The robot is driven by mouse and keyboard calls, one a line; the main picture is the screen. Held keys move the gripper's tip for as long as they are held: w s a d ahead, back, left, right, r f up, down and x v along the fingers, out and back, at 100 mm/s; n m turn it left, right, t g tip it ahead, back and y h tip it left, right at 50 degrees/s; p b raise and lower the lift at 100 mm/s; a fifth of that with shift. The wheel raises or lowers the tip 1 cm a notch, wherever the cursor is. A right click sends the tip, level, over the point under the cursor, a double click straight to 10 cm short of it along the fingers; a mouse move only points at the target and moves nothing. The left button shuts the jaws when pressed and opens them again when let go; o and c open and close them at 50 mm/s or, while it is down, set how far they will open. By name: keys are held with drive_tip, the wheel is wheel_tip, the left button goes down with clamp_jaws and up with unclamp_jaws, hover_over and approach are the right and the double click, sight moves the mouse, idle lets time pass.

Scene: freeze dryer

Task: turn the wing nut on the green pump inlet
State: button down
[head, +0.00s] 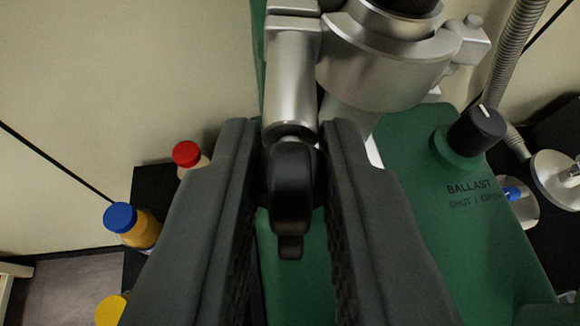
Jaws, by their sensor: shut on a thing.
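The black wing nut (291,190) sits on a threaded stud below the silver clamp (380,62) at the green pump's inlet. My gripper (292,140) reaches in from the bottom of the head view, one dark finger on each side of the wing nut. It is shut on the wing nut, whose wings point up and down in the picture between the fingers. The green pump (490,255) lies behind and below my fingers. Much of its top is hidden by them.
A black ballast knob (476,130) stands on the pump at right. A corrugated metal hose (512,50) rises at upper right. Bottles with red (186,153), blue (120,217) and yellow (110,310) caps stand on a dark surface at left, near my left finger.

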drive_tip(key=m+y, duration=0.3)
drive_tip(key=m, duration=0.1)
idle(0.4)
drive_tip(key=shift+m+y, duration=0.3)
idle(0.3)
drive_tip(key=c, duration=1.4)
unclamp_jaws()
drive_tip(key=shift+o, duration=0.2)
drive_tip(key=v, duration=1.7)
drive_tip(key=shift+r, duration=0.25)
drive_tip(key=shift+s+d, duration=0.1)
drive_tip(key=shift+s, duration=0.05)
